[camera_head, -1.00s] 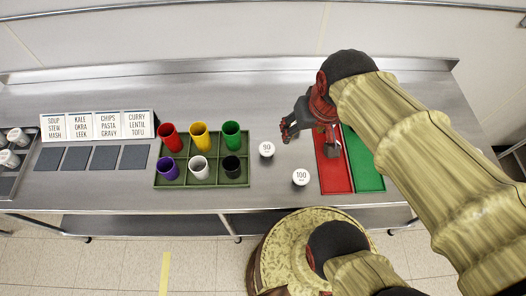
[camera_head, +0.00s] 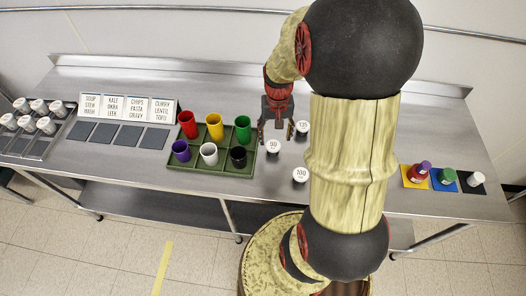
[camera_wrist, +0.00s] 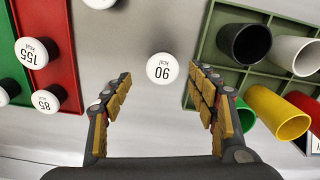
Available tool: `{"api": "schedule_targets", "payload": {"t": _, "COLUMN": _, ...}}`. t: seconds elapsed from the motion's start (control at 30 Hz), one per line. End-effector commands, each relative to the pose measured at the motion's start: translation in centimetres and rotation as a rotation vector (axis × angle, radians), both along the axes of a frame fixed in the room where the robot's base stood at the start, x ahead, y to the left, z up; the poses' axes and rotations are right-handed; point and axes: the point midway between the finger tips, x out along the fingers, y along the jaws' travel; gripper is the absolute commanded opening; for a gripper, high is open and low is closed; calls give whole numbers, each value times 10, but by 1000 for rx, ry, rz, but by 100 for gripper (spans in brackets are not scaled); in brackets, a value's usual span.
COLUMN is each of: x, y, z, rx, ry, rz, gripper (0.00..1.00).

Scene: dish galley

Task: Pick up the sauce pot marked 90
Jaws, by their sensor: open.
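The white-lidded sauce pot marked 90 (camera_head: 272,146) stands on the steel counter, right of the green tray. In the wrist view its lid (camera_wrist: 162,67) shows between and just beyond my fingertips, with a gap on both sides. My gripper (camera_head: 277,132) is open and empty, pointing down near this pot, with its fingers spread. I cannot tell its exact height above the lid.
Pots marked 100 (camera_head: 300,175) and 135 (camera_head: 302,127) stand nearby. Coloured cups fill the green tray (camera_head: 200,165) on the left. The wrist view shows pots marked 155 (camera_wrist: 31,53) and 85 (camera_wrist: 45,101) by a red mat (camera_wrist: 52,80). My arm hides part of the counter.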

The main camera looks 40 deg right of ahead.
Motion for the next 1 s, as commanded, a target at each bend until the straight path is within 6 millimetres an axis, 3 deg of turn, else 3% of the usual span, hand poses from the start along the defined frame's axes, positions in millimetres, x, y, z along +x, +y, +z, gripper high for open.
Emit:
{"api": "schedule_targets", "payload": {"t": 0.37, "x": 3, "y": 1, "z": -36, "rx": 3, "ry": 4, "rz": 1, "gripper": 58}}
{"api": "schedule_targets", "payload": {"t": 0.6, "x": 7, "y": 1, "z": -69, "rx": 3, "ry": 3, "rz": 0, "gripper": 58}}
{"api": "schedule_targets", "payload": {"t": 0.87, "x": 8, "y": 1, "z": -73, "rx": 1, "ry": 2, "rz": 0, "gripper": 58}}
{"api": "schedule_targets", "payload": {"t": 1.0, "x": 8, "y": 1, "z": -73, "rx": 1, "ry": 2, "rz": 0, "gripper": 52}}
